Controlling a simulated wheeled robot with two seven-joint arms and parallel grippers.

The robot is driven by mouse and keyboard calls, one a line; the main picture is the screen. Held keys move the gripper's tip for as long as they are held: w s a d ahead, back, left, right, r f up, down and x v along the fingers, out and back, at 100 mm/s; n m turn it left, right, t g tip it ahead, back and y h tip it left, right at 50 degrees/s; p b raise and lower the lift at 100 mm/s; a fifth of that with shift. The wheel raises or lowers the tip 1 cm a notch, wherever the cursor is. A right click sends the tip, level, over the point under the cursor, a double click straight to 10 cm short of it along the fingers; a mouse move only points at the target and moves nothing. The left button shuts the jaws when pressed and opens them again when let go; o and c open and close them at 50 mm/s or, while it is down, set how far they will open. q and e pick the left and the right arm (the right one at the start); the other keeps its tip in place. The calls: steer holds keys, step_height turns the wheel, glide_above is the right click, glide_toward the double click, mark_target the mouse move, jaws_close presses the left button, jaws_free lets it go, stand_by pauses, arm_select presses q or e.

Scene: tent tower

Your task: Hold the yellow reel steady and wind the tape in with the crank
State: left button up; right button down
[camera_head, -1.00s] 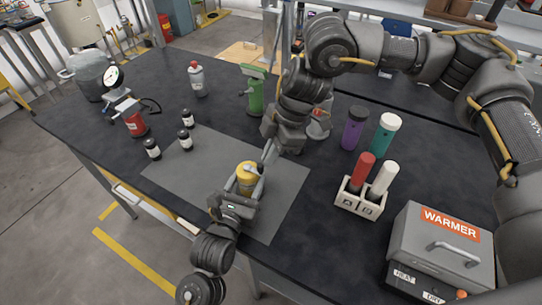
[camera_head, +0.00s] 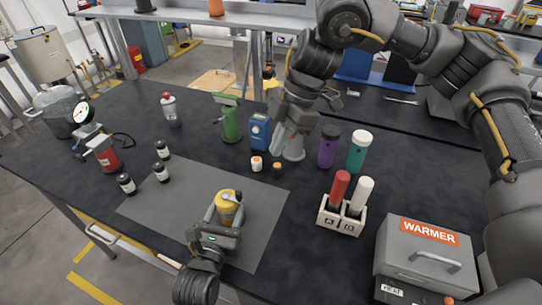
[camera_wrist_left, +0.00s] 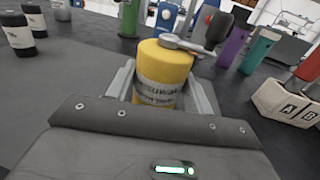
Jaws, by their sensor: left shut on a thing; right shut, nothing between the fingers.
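The yellow reel (camera_head: 229,207) stands on the grey mat (camera_head: 160,202). My left gripper (camera_head: 226,216) is shut around its sides. The left wrist view shows the yellow reel (camera_wrist_left: 163,70) upright between the two fingers, with a grey band round its middle. The tape itself is hard to tell apart from the band. My right gripper (camera_head: 283,148) is shut and empty, behind and to the right of the reel, clear of the crank.
A lettered rack (camera_head: 341,219) with a red and a white tube stands right of the mat. Purple (camera_head: 329,147) and teal (camera_head: 358,151) bottles stand behind it. A grey warmer (camera_head: 425,255) fills the front right. Small dark bottles (camera_head: 161,172) stand at the mat's left edge.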

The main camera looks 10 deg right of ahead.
stand_by(0.3)
arm_select(q)
steer(key=o, duration=1.4)
steer(key=shift+s+a+f, duration=0.1)
steer(key=shift+s+a, duration=0.05)
steer(key=shift+s, duration=0.15)
steer(key=v, duration=1.1)
steer(key=shift+a, duration=0.15)
steer(key=shift+s, duration=0.15)
